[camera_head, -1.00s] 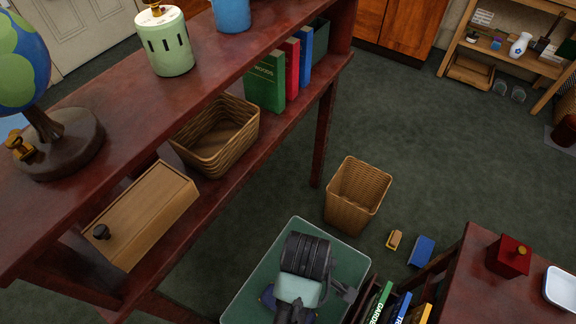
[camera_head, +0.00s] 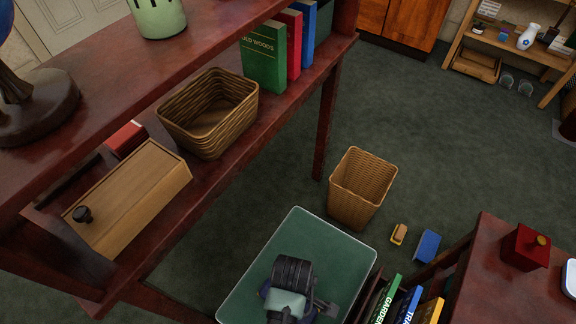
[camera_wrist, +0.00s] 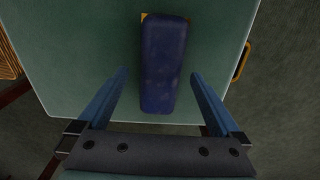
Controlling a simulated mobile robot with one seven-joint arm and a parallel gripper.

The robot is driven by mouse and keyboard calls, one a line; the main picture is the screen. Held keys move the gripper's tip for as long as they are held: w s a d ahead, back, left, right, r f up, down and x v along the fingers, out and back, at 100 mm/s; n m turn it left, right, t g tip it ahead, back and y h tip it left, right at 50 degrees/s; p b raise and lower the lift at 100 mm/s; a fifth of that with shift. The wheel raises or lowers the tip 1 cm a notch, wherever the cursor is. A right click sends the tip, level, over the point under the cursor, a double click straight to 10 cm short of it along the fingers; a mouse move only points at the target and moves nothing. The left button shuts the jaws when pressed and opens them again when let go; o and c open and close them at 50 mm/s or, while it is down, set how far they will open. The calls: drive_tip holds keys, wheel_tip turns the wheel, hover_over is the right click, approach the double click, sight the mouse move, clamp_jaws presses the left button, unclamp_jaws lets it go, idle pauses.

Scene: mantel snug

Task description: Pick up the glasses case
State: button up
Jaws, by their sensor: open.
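A long dark blue case with rounded edges, which looks like the glasses case (camera_wrist: 163,65), lies on a green tabletop (camera_wrist: 90,60) in the wrist view. A small yellow bit shows at its far end. My gripper (camera_wrist: 160,76) is open, with one blue finger on each side of the case's near part. I see gaps between the fingers and the case; the height above it is hard to tell. In the head view, my wrist covers most of that spot on the green table (camera_head: 325,245), and the case is largely hidden.
A dark red shelf unit (camera_head: 225,165) stands left, holding a wicker basket (camera_head: 208,112), a wooden box (camera_head: 130,195) and several books (camera_head: 265,58). A wicker bin (camera_head: 361,187) stands beyond the green table. Upright books (camera_head: 405,305) are close on its right. Open floor lies behind.

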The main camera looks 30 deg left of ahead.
wheel_tip(320, 180, down, 3)
drive_tip(key=shift+s+a+f+b, duration=0.1)
drive_tip(key=shift+b, duration=0.35)
drive_tip(key=c, duration=1.4)
